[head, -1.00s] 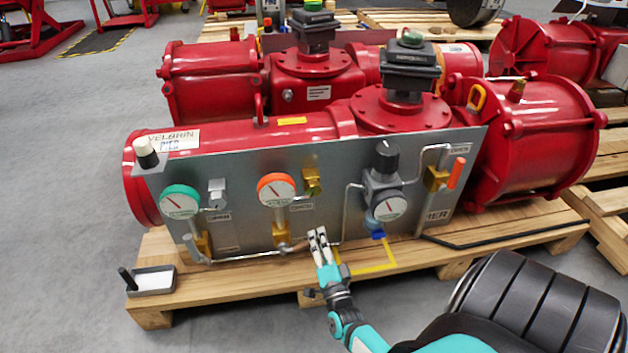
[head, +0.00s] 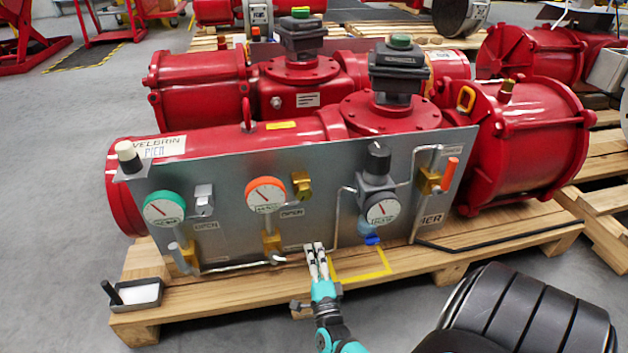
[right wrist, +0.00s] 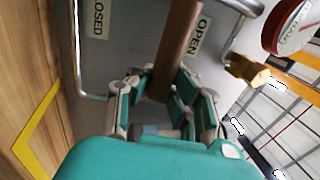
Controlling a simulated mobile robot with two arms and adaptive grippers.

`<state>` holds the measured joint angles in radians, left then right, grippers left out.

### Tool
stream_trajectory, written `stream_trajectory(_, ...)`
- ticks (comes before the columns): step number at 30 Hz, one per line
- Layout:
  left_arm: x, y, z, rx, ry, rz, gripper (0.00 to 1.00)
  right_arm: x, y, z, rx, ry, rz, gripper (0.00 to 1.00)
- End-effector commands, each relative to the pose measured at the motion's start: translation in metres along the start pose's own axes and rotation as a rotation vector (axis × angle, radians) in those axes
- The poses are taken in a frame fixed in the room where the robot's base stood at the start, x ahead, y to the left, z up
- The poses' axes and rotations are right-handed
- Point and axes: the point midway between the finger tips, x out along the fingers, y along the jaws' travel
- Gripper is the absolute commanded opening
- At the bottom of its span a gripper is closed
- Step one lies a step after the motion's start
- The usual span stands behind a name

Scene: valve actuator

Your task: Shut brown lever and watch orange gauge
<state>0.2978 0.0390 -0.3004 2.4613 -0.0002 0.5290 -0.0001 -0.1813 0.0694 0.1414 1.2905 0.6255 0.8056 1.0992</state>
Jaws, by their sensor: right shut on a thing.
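The orange gauge (head: 265,195) is on the grey panel, with a white dial facing me; its rim also shows in the upper right of the right wrist view (right wrist: 296,27). The brown lever (right wrist: 178,45) runs between the fingers of my right gripper (right wrist: 155,92). The gripper is shut on it, below the OPEN label and right of the CLOSED label. In the head view my right gripper (head: 316,250) is at the panel's lower edge, right of and below the orange gauge; the lever is hard to make out there. My left gripper is not in view.
The panel (head: 320,165) also carries a green gauge (head: 164,209), a white gauge (head: 382,211) and thin pipes. Red actuators (head: 530,140) stand behind it on a wooden pallet (head: 220,303). A small tray (head: 135,293) lies at the pallet's left corner.

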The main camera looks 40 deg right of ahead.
Motion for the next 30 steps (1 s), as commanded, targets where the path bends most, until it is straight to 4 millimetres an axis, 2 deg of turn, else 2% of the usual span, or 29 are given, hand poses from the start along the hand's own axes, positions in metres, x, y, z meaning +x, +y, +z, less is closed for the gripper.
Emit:
stream_trajectory(1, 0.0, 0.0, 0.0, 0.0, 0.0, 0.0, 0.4, -0.006, 0.006, 0.0, 0.007, 0.002, 0.016, 0.0)
stream_trajectory(5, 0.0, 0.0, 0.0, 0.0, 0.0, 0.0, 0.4, -0.007, 0.006, 0.0, 0.008, 0.002, 0.017, 0.0)
stream_trajectory(6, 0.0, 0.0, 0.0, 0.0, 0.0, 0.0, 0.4, -0.007, 0.006, 0.0, 0.008, 0.001, 0.017, 0.15)
stream_trajectory(12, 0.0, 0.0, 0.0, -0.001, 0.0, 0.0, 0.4, -0.005, 0.004, 0.0, 0.005, 0.001, 0.013, 0.42)
stream_trajectory(13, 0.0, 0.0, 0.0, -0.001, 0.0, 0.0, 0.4, -0.004, 0.004, 0.0, 0.005, 0.001, 0.012, 0.44)
stream_trajectory(23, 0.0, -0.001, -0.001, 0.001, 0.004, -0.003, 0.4, -0.001, -0.002, 0.0, 0.004, 0.001, 0.005, 0.44)
stream_trajectory(26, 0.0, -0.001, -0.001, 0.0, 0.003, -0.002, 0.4, 0.001, -0.012, 0.0, 0.005, 0.002, 0.005, 0.44)
stream_trajectory(30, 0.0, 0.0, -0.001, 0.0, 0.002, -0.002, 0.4, 0.007, -0.036, 0.0, 0.007, 0.003, 0.004, 0.44)
